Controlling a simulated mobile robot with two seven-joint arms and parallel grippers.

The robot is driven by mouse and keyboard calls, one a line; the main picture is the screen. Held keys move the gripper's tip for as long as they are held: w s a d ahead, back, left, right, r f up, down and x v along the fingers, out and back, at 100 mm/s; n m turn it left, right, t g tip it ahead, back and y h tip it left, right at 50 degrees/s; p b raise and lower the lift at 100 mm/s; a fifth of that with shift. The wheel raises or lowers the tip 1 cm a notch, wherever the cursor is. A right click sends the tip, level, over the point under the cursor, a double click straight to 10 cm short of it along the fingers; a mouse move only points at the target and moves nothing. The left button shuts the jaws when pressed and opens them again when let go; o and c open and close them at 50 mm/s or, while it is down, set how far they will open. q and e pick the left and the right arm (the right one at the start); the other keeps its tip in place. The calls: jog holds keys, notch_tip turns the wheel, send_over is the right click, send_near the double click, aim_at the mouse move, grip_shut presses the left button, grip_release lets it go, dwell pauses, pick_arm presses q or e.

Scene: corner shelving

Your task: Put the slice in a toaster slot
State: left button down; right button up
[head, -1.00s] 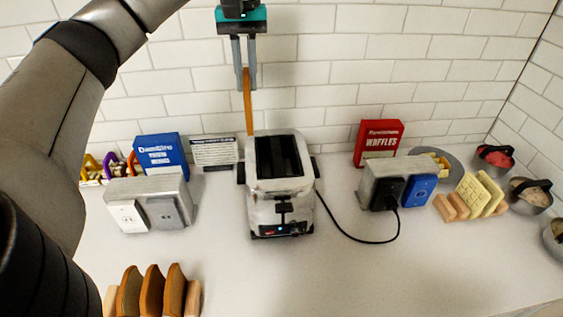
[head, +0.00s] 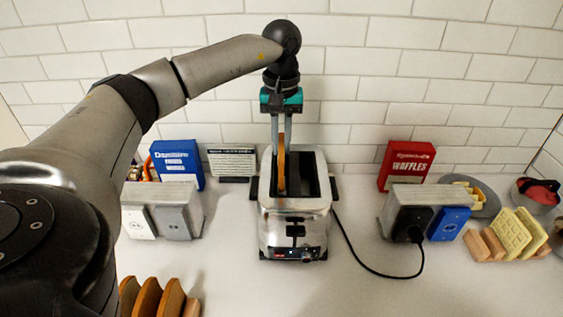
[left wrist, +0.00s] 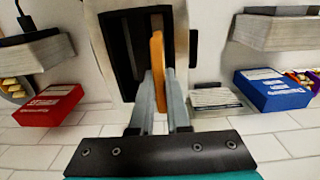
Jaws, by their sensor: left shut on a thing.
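The toaster (head: 294,218) stands on the counter in the middle of the head view, with dark slots on top. My left gripper (head: 281,150) points down over it and is shut on an orange-brown slice (head: 281,168), seen edge-on. The slice's lower part is at the left slot in the head view; how deep it reaches is hard to tell. In the left wrist view the slice (left wrist: 158,70) stands between the fingers over the slot nearer the right side of the toaster (left wrist: 95,50). My right gripper is not in view.
A bread rack with several slices (head: 155,298) is at the front left. Outlet boxes stand left (head: 162,212) and right (head: 425,210) of the toaster. A blue box (head: 178,163), a small sign (head: 232,163) and a red box (head: 405,163) stand behind. A black cord (head: 365,268) crosses the counter at right.

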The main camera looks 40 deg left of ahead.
pick_arm(q)
notch_tip(320, 180, down, 5)
jog(key=shift+f, duration=0.15)
dwell(0.3)
jog(key=shift+f, duration=0.15)
jog(key=c, duration=0.9)
grip_release()
jog(key=shift+r, duration=0.2)
notch_tip(320, 180, up, 12)
jog(key=shift+r, duration=0.1)
